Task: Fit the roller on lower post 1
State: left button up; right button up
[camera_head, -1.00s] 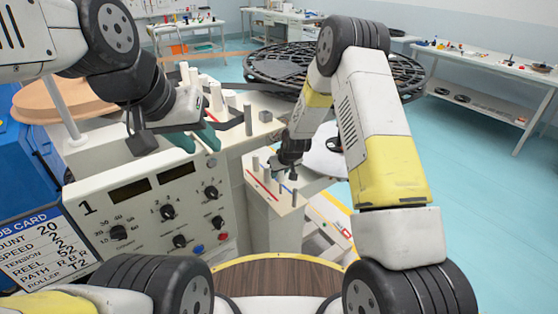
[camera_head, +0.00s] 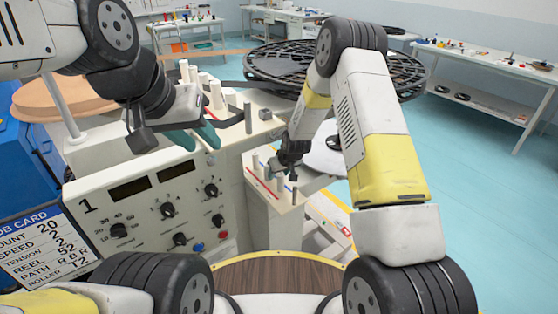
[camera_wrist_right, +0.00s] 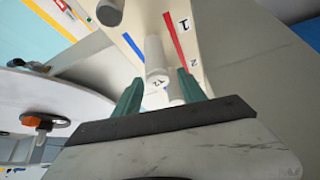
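My right gripper (camera_head: 275,172) is over the lower post plate (camera_head: 262,210), among its short posts. In the right wrist view its two teal fingers (camera_wrist_right: 158,92) stand apart. A white cylinder (camera_wrist_right: 156,58) stands between and beyond the fingertips, with small marking on its near end, and a gap shows on each side. I cannot tell whether it is the roller or a bare post. A second pale cylinder (camera_wrist_right: 176,92) is partly hidden by the right finger. Labels 1 (camera_wrist_right: 184,24) and 2 lie beside a red line. My left gripper (camera_head: 196,138) is open and empty above the control box.
Several upright posts (camera_head: 217,95) stand on the upper deck near my left gripper. A control box (camera_head: 150,205) with knobs and a job card (camera_head: 40,245) are at front left. A large black reel (camera_head: 290,65) lies behind. Open floor is at right.

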jog(key=v, duration=0.6)
jog(key=shift+w+a+r, duration=0.1)
jog(key=shift+w+r, duration=0.15)
jog(key=shift+r, duration=0.1)
jog(key=s+d, duration=0.5)
jog(key=s, duration=0.5)
jog(key=s+d+r+m, duration=0.1)
jog(key=s+d+r, duration=0.15)
jog(key=r, duration=0.75)
jog(key=s+d+r+m, duration=0.15)
jog(key=s+r, duration=0.25)
jog(key=r, duration=0.5)
jog(key=s+d+r+m, duration=0.1)
jog(key=s+d+r, duration=0.1)
jog(key=s+r, duration=0.4)
jog(key=s+d+r+m, duration=0.1)
jog(key=s+d+r, duration=0.1)
jog(key=s+r, duration=0.5)
jog(key=s, duration=0.4)
jog(key=shift+t, duration=0.4)
jog(key=shift+s, duration=0.15)
